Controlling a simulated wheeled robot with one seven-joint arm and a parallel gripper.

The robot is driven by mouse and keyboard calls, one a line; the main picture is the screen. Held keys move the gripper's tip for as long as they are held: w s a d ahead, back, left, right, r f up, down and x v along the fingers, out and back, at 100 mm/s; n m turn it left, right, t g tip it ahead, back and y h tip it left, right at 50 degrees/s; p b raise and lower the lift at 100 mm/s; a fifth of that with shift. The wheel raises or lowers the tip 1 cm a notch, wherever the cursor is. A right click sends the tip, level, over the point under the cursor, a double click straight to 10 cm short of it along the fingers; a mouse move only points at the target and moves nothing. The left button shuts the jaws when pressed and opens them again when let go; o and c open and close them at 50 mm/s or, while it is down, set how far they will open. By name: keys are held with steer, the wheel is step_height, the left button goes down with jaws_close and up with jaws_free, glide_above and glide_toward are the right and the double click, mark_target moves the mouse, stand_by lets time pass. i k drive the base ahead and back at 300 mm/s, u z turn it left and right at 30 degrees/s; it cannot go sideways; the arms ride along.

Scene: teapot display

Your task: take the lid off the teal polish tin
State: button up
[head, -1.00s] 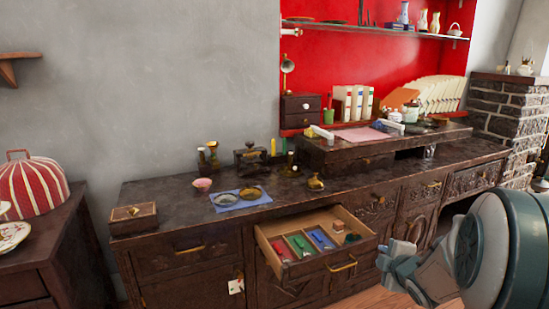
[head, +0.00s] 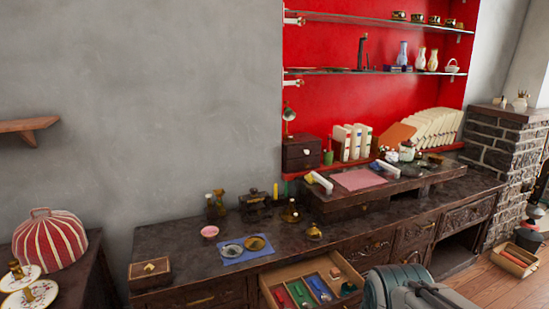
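I cannot pick out a teal polish tin for certain at this size. Two small round, flat items, one greyish (head: 232,250) and one dark brass-coloured (head: 255,243), lie on a blue cloth (head: 238,261) on the dark wooden counter. In the open drawer (head: 271,275) below are red, green and blue items in compartments, and a small dark round item (head: 348,288) at its right. Part of my arm shows at the bottom right, in front of the cabinet. My gripper's fingers do not show.
A pink bowl (head: 209,232), brass pots and a small wooden box (head: 150,272) stand on the counter. A raised platform at right bears a pink cloth (head: 359,179) and white jars. Glass shelves hang above. A striped cover (head: 50,241) stands at left.

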mark_target(347, 287)
steer(key=z, duration=0.3)
steer(key=k, duration=0.65)
steer(key=u, duration=0.6)
steer(key=i, duration=1.75)
steer(key=z, duration=0.85)
steer(key=i, duration=0.45)
steer(key=z, duration=0.5)
